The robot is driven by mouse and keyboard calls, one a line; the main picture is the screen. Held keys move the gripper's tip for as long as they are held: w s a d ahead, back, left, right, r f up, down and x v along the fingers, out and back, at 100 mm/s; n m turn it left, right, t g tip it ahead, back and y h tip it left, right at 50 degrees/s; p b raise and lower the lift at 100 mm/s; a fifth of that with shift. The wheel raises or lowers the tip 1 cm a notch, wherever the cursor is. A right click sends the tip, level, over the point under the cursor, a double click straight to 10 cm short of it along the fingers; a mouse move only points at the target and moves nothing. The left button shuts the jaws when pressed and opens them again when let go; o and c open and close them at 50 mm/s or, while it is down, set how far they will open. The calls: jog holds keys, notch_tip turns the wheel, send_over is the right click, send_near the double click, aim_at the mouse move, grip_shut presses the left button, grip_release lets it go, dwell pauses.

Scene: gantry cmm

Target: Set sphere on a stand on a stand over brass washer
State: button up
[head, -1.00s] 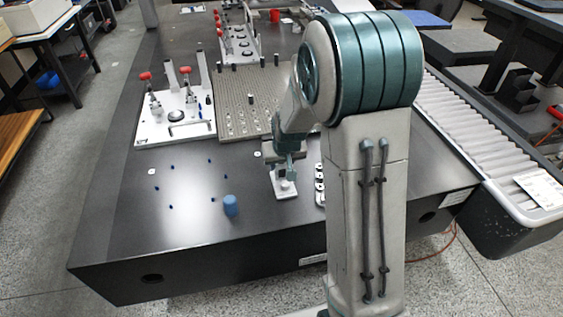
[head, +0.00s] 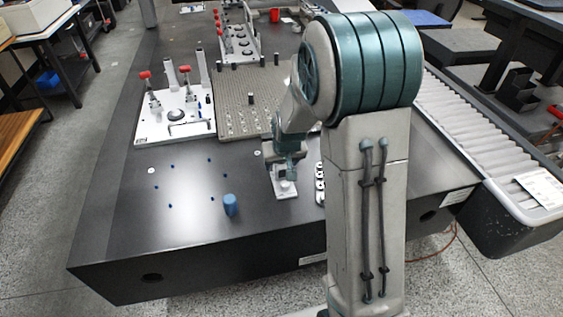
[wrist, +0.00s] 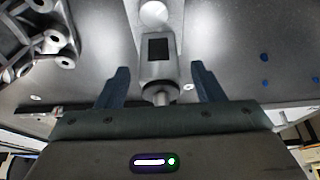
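A pale stand (head: 283,192) with a flat light base stands on the dark table, under my gripper in the head view. In the wrist view its grey block with a dark square (wrist: 158,48) and a short rounded post lie between the fingers. My gripper (wrist: 161,82) is open, with one blue finger on each side of the post and visible gaps. In the head view my gripper (head: 287,176) hides the upper stand. A small pale disc (head: 151,170) lies flat at the table's left; I cannot tell whether it is the brass washer.
A blue cylinder (head: 230,205) stands left of the stand, near several blue dots. A fixture plate with red-handled clamps (head: 150,132) and a perforated plate (head: 240,88) are behind. The front-left table is mostly clear.

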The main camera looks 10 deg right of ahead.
jog(key=p+v, duration=0.1)
jog(key=v, duration=1.2)
jog(key=shift+r, duration=0.35)
jog(key=shift+s+r, duration=0.1)
jog(key=shift+s, duration=0.05)
jog(key=s+r+g+p, duration=0.1)
jog(key=s+r+p, duration=0.3)
jog(key=s, duration=0.5)
jog(key=s+r+p, duration=0.4)
jog(key=s+r, duration=0.2)
jog(key=s, duration=0.4)
jog(key=shift+s+r+g+p, duration=0.15)
jog(key=shift+s+g+p, duration=0.15)
jog(key=shift+g, duration=0.1)
